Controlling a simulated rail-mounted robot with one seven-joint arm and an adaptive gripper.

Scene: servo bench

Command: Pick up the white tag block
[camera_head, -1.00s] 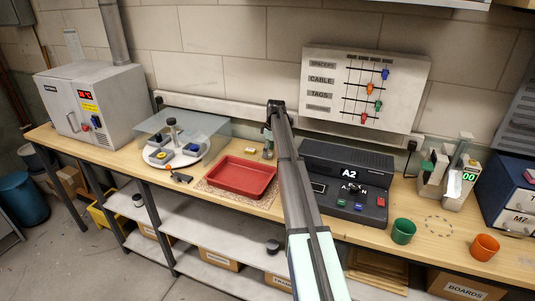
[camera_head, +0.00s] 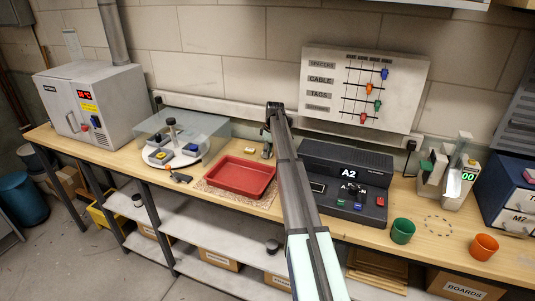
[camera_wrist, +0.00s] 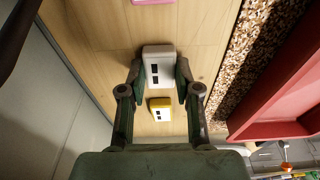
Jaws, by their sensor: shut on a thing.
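The white tag block (camera_wrist: 158,62) has two dark squares on its face and sits between the fingers of my gripper (camera_wrist: 162,78) in the wrist view. My gripper is shut on it, one finger on each side. A yellow block (camera_wrist: 160,108) with similar dark marks lies on the wooden bench just beside it. In the head view my gripper (camera_head: 267,148) is low over the bench behind the red tray, and the white block cannot be made out there. Whether the block is clear of the bench is hard to tell.
The red tray (camera_head: 228,190) stands on a speckled mat close to my gripper. A pink piece (camera_wrist: 153,2) lies at the wrist view's top edge. A dark console (camera_head: 345,205) stands right of my arm, and a round turntable (camera_head: 155,160) under a clear cover stands left.

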